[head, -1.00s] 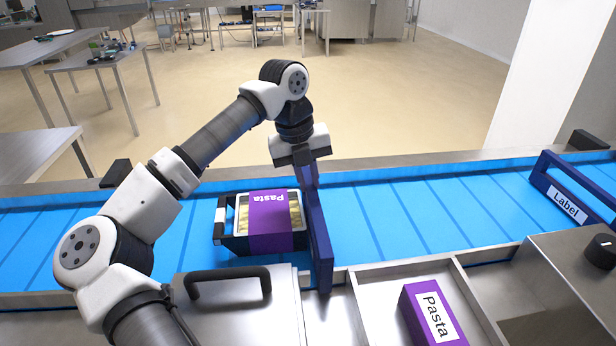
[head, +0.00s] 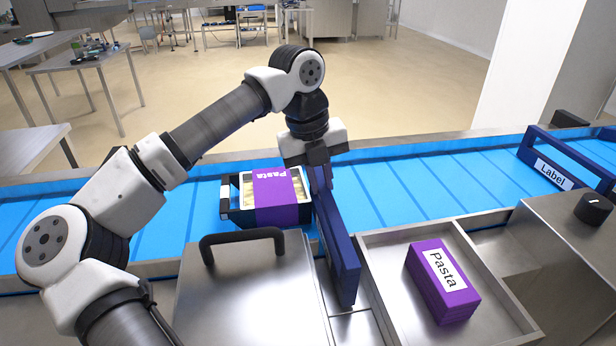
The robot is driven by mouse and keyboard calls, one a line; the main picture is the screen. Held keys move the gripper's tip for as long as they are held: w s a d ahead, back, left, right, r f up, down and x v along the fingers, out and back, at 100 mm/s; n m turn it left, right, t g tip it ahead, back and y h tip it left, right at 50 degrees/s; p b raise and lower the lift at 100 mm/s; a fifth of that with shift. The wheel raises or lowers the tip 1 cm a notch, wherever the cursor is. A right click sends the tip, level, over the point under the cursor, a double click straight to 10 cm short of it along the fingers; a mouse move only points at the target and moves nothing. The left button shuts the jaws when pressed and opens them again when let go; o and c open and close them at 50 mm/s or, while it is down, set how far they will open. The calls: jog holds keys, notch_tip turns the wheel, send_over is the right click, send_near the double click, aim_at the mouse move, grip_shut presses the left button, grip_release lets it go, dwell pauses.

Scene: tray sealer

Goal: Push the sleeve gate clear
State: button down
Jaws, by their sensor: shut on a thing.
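The sleeve gate is a dark blue upright panel (head: 337,245). It stands across the blue belt (head: 408,200), and its near end reaches past the belt's front edge over the steel bench. My gripper (head: 319,182) points down and is shut on the gate near its far end; the fingertips are partly hidden there. A food tray in a purple Pasta sleeve (head: 281,198) sits in a dark carrier (head: 233,214) on the belt, just left of the gate. Whether the tray touches the gate is unclear.
A second dark blue gate marked Label (head: 556,172) spans the belt at the right. A purple Pasta sleeve stack (head: 443,282) lies in a steel bin (head: 385,238) in front. A steel lid with a black handle (head: 243,240) lies left of the gate. The belt between the gates is clear.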

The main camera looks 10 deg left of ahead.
aim_at(347, 252)
jog(key=s+d+b, duration=0.1)
jog(key=s+d, duration=0.1)
jog(key=s, duration=0.3)
jog(key=s+d+b, duration=0.2)
jog(key=s, duration=0.2)
jog(key=s+d+b, duration=0.2)
jog(key=s, duration=0.3)
jog(key=shift+s+d, duration=0.1)
jog(key=shift+s, duration=0.25)
jog(key=shift+f, duration=0.1)
jog(key=c, duration=1.4)
grip_release()
jog(key=shift+s, duration=0.15)
jog(key=shift+c, duration=0.2)
jog(key=shift+o, duration=0.2)
jog(key=shift+r, duration=0.75)
notch_tip(347, 252, up, 12)
jog(key=a+p, duration=0.2)
jog(key=p, duration=0.7)
jog(key=shift+s+a+r, duration=0.15)
jog(key=shift+s+a, duration=0.1)
jog(key=shift+s, duration=0.15)
